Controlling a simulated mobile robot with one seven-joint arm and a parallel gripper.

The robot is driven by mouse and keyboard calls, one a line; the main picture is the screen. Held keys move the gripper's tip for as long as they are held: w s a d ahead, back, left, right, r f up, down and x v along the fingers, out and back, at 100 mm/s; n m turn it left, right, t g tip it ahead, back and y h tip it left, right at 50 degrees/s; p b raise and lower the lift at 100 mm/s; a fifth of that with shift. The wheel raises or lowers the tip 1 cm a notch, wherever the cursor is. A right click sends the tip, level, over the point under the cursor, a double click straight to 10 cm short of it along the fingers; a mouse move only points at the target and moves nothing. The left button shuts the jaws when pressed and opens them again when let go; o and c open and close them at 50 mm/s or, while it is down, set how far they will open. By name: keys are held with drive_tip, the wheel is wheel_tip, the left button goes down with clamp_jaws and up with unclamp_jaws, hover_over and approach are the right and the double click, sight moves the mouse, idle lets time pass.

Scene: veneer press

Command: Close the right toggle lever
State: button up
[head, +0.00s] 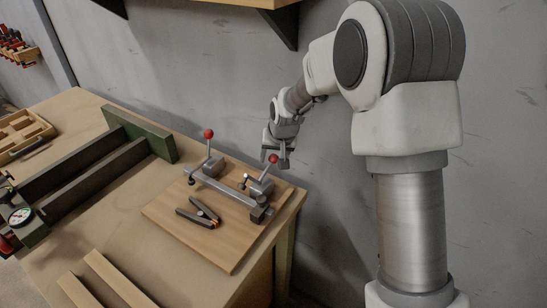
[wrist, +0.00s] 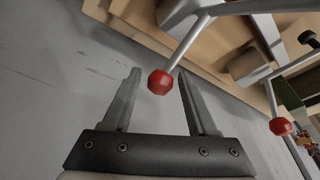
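The right toggle lever (head: 268,170) is a thin metal rod with a red ball knob (head: 273,158), standing up at a tilt from its clamp on the wooden board. In the wrist view its red knob (wrist: 160,82) shows between the two fingers, near their tips. My gripper (head: 278,158) is open, with the fingers on either side of the knob and a gap to each. The left toggle lever (head: 209,146) stands upright with a red knob, which also shows at the right of the wrist view (wrist: 281,126). Contact with the right knob cannot be seen.
The wooden board (head: 165,212) lies on the bench and carries a metal bar (head: 222,187) and pliers with dark handles (head: 200,212). A green-ended press (head: 140,132) with a gauge stands at left. A grey wall rises close behind the bench. A wooden shelf (head: 250,3) hangs above.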

clamp_jaws()
idle(1.2)
